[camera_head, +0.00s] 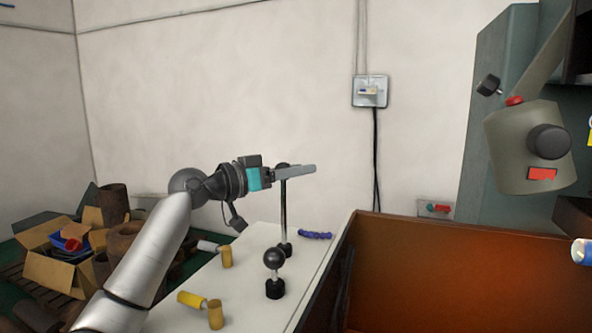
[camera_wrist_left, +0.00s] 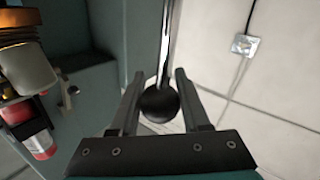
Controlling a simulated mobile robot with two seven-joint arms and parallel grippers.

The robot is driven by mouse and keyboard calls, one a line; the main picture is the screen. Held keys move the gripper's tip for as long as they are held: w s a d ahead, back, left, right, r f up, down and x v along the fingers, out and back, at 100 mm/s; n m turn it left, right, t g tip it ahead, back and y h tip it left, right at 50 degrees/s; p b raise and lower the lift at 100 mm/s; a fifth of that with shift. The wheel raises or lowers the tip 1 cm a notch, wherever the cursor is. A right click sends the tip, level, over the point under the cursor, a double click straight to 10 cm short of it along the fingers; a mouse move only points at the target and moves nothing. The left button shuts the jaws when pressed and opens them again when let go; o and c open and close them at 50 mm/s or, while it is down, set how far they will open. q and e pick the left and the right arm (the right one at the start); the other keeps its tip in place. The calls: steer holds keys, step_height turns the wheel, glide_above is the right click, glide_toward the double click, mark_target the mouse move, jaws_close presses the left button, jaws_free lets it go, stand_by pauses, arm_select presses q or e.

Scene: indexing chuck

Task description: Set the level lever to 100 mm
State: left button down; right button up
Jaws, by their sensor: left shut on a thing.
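A tall lever (camera_head: 284,212) with a thin dark rod stands upright from a black base on the white top. My left gripper (camera_head: 300,171) is at its upper end, shut on the lever's black ball knob. In the left wrist view, the knob (camera_wrist_left: 159,104) sits between the two fingers of the left gripper (camera_wrist_left: 158,100), with the shiny rod running away from it. A second, shorter lever (camera_head: 274,258) with a black ball stands nearer, apart from the gripper. No lever is visibly labelled, and no millimetre scale is readable. My right gripper is not in view.
Yellow-ended handles (camera_head: 215,314) and a blue handle (camera_head: 315,235) are on or near the white top (camera_head: 255,297). A brown-orange open bin (camera_head: 450,270) is at right. A grey-green machine (camera_head: 510,110) stands behind it. Cardboard boxes (camera_head: 55,268) are at far left.

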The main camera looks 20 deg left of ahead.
arm_select(q)
steer(key=shift+c, duration=1.9)
jaws_free()
steer(key=shift+s, duration=0.1)
steer(key=b+v, duration=0.5)
steer(key=v, duration=1)
steer(key=shift+s+a, duration=0.1)
